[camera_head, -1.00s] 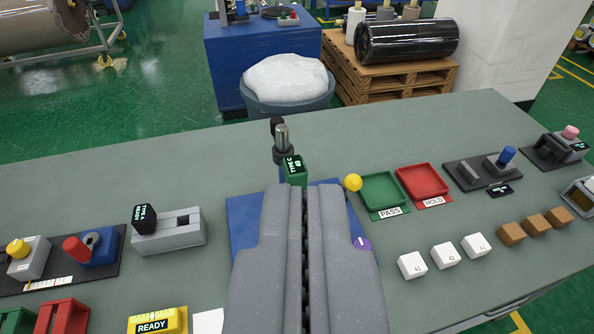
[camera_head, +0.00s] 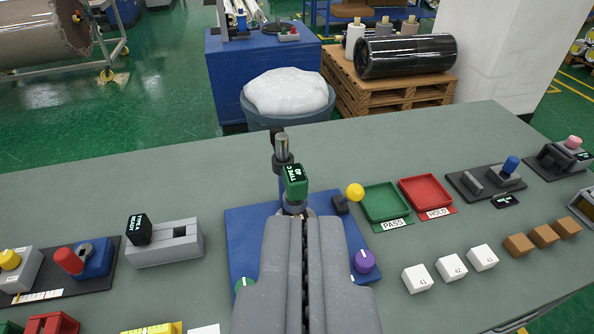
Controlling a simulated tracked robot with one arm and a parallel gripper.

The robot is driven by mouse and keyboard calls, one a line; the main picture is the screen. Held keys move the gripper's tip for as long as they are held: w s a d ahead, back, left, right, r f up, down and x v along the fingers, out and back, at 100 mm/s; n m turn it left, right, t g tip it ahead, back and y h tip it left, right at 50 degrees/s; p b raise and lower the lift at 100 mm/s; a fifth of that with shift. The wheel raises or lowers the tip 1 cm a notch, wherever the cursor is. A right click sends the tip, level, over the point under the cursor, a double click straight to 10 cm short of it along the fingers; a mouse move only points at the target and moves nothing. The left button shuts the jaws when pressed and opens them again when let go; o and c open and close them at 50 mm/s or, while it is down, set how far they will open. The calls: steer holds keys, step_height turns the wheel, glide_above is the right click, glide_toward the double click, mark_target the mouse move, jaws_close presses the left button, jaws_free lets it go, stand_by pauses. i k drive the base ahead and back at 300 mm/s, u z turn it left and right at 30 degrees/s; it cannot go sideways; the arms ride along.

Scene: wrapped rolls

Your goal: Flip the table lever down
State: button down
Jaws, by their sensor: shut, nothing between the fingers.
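My gripper (camera_head: 306,220) is shut and empty, pointing forward over the near part of a blue panel (camera_head: 240,228). Several levers are in view, and I cannot tell which one is the table lever. A yellow-balled lever (camera_head: 355,192) stands at the panel's right edge, right of my fingertips. A green-capped piece (camera_head: 295,182) labelled TYPE C is just beyond the fingertips. A black-capped lever (camera_head: 139,230) rises from a grey slotted box. A blue-capped lever (camera_head: 511,165) is at the right.
A green tray (camera_head: 385,204) and red tray (camera_head: 427,197) lie right of the panel. White cubes (camera_head: 451,268) and brown blocks (camera_head: 543,236) line the right front. A purple knob (camera_head: 364,261) is beside my gripper. The far table middle is fairly clear.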

mark_target(355, 192)
steer(key=k, duration=1.35)
steer(key=z, duration=0.4)
steer(key=i, duration=1.7)
steer(key=u, duration=0.3)
